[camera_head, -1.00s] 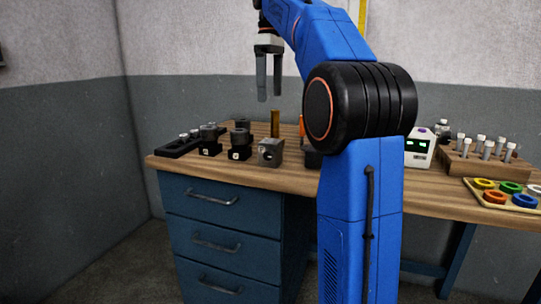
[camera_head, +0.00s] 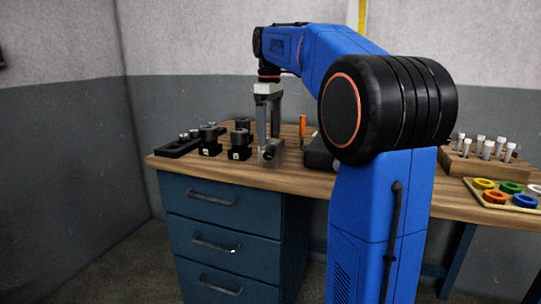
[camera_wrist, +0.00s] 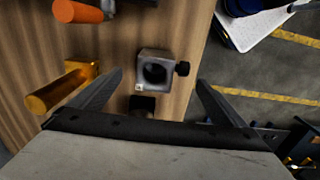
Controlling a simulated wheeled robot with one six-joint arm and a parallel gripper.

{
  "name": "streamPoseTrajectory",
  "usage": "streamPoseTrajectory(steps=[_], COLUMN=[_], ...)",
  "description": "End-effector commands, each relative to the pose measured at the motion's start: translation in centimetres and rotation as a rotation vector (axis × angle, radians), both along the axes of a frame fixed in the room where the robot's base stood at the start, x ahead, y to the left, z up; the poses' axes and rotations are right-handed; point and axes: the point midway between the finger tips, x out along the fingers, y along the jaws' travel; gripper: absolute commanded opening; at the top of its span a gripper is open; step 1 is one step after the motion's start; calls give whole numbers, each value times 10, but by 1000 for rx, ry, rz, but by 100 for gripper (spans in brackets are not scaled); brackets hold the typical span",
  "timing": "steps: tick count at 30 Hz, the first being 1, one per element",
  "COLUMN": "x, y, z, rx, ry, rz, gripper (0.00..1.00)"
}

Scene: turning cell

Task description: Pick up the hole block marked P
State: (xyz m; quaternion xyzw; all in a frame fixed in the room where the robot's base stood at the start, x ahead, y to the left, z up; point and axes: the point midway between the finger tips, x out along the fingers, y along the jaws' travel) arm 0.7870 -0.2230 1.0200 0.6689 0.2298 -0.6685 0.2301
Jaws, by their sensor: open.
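A grey metal block with a round hole (camera_wrist: 152,68) stands on the wooden bench. It has a dark knob on its right side and a small pale label whose letter I cannot read. In the head view the block (camera_head: 270,154) is partly covered by my fingers. My gripper (camera_head: 268,138) points down at the block with its fingers apart. In the wrist view my gripper (camera_wrist: 159,77) is open and empty, and the block shows between the two fingertips. I cannot tell how much height is left between tips and block.
Black labelled blocks (camera_head: 240,148) stand left of the block. In the wrist view a brass cylinder (camera_wrist: 60,90) lies close to the left finger, an orange-handled thing (camera_wrist: 80,12) is farther off, and a small black piece (camera_wrist: 143,105) shows near the block. The bench edge is at right.

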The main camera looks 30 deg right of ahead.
Motion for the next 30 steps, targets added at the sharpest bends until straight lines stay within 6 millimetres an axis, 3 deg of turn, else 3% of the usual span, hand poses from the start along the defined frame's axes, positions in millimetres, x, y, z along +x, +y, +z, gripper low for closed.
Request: streamPoseTrajectory(steps=[9,18,28,30], x=[-3,-3,-3,-3], y=[5,5,5,5], z=[-39,-42,-42,-41], rx=[-1,-2,-2,-3], ry=[2,0,0,-3], rz=[-1,-1,-1,-1], gripper=[95,95,16,11])
